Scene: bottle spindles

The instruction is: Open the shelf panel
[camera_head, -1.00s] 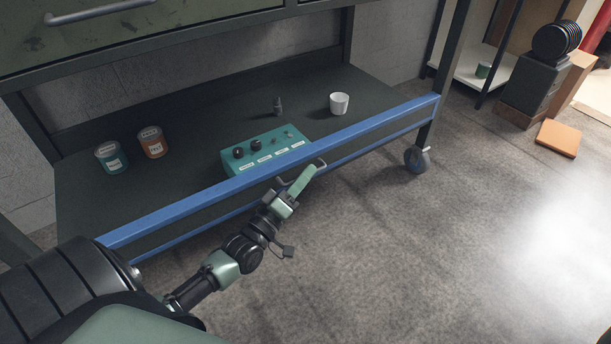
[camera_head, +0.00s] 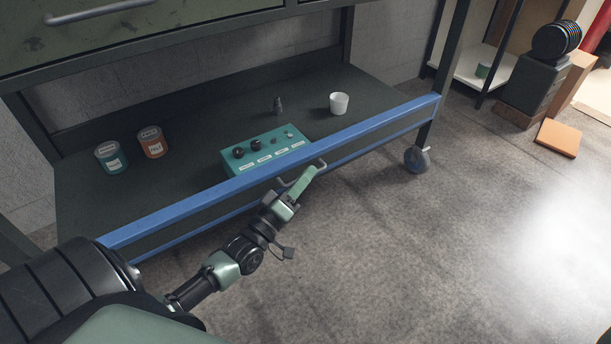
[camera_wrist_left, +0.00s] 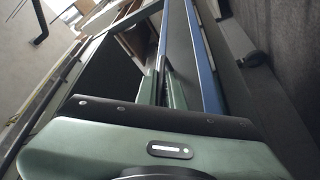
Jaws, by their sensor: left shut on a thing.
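The shelf panel (camera_head: 215,200) is a long, dark front board with a blue top edge, running along the front of the low shelf. It stands upright. A grey handle (camera_head: 322,164) shows near its middle. My left gripper (camera_head: 302,180) is at this handle, its green fingers shut on it; the fingers hide part of it. In the left wrist view the blue edge (camera_wrist_left: 203,60) runs away from the camera, with the green gripper fingers (camera_wrist_left: 168,88) beside it. My right gripper is in neither view.
On the shelf (camera_head: 200,122) stand two paint cans (camera_head: 112,158), a teal control box (camera_head: 265,150), a small dark object (camera_head: 278,106) and a white cup (camera_head: 339,103). A caster wheel (camera_head: 417,160) is at the right leg. The floor (camera_head: 430,250) in front is clear.

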